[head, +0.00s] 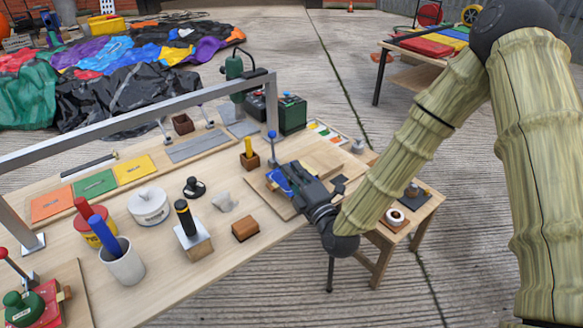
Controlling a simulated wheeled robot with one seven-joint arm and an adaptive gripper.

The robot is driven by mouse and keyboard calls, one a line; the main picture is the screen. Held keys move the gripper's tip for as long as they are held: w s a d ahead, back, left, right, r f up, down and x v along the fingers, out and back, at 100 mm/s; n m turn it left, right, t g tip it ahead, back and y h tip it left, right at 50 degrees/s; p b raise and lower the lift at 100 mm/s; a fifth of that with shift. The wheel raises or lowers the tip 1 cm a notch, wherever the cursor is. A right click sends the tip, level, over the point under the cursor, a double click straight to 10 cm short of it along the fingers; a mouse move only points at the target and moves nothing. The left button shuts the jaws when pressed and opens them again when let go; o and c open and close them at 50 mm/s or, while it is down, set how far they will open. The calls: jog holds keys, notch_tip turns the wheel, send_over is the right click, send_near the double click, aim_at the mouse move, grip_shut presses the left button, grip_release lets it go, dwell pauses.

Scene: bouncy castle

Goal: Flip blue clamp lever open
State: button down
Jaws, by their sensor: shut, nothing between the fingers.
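A blue clamp (277,181) sits on a wooden board (256,190) at the right end of the long workbench. Its lever (272,143) stands roughly upright, with a blue knob at the top. My gripper (288,174) is dark grey and reaches in from the right, low over the board. It is shut and empty. Its fingers are just right of the lever and cover part of the clamp. I cannot tell whether they touch the lever or the clamp.
A wooden block with a yellow peg (249,155) stands left of the lever. A green box (292,114) is behind it. A metal frame (140,121) spans the bench. A brown block (245,229) and a grey piece (224,202) lie left of my gripper.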

jog(key=p+x, duration=0.1)
jog(key=x, duration=1)
jog(key=shift+w+a, duration=0.2)
